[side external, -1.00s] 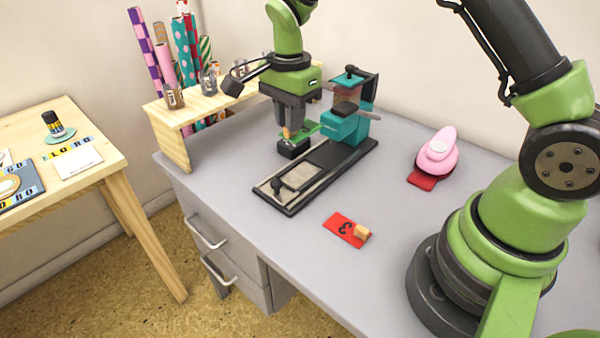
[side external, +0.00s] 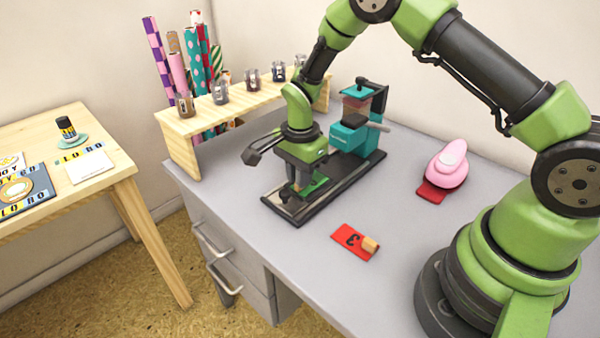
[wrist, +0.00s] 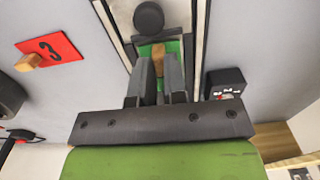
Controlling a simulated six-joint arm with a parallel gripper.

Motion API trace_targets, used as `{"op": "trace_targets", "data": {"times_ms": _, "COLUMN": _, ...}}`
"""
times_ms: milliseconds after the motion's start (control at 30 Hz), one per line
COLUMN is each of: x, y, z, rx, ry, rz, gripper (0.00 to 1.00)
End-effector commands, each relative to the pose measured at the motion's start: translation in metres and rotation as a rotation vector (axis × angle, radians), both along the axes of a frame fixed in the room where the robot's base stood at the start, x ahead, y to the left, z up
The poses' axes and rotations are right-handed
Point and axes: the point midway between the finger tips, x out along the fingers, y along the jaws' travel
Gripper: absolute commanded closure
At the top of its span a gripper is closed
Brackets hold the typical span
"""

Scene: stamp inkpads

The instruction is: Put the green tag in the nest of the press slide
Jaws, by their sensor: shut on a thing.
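My gripper (side external: 298,187) is shut on the wooden knob (wrist: 159,56) of the green tag. The green tag (side external: 316,187) is over the near part of the press slide (side external: 286,204), and in the wrist view the tag (wrist: 173,47) lies between the pale rails. The fingers and tag cover most of the nest, so I cannot tell whether the tag touches it or hovers just above. The teal press (side external: 350,138) stands at the far end of the black base. A round black knob (wrist: 148,18) shows beside the tag in the wrist view.
A red tag (side external: 350,239) marked 3, with a wooden knob, lies in front of the press. A small black block (wrist: 224,80) sits beside the rail. A pink punch (side external: 447,165) stands at right. A wooden shelf (side external: 232,108) with jars and rolls is behind.

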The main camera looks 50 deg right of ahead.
Motion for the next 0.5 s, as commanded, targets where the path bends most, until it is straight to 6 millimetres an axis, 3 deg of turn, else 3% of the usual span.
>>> {"op": "trace_targets", "data": {"times_ms": 100, "x": -0.0001, "y": 0.0, "z": -0.0035, "rx": 0.0, "ry": 0.001, "rz": 0.0, "gripper": 1.0}}
{"op": "trace_targets", "data": {"times_ms": 133, "x": 0.0, "y": 0.0, "z": -0.003, "rx": 0.0, "ry": 0.0, "rz": 0.0, "gripper": 0.81}}
{"op": "trace_targets", "data": {"times_ms": 200, "x": 0.0, "y": 0.0, "z": -0.0028, "rx": 0.0, "ry": 0.0, "rz": 0.0, "gripper": 0.65}}
{"op": "trace_targets", "data": {"times_ms": 233, "x": 0.0, "y": 0.0, "z": -0.0027, "rx": 0.0, "ry": 0.0, "rz": 0.0, "gripper": 0.62}}
{"op": "trace_targets", "data": {"times_ms": 500, "x": 0.0001, "y": 0.0, "z": -0.0014, "rx": 0.0, "ry": 0.0, "rz": 0.0, "gripper": 0.62}}
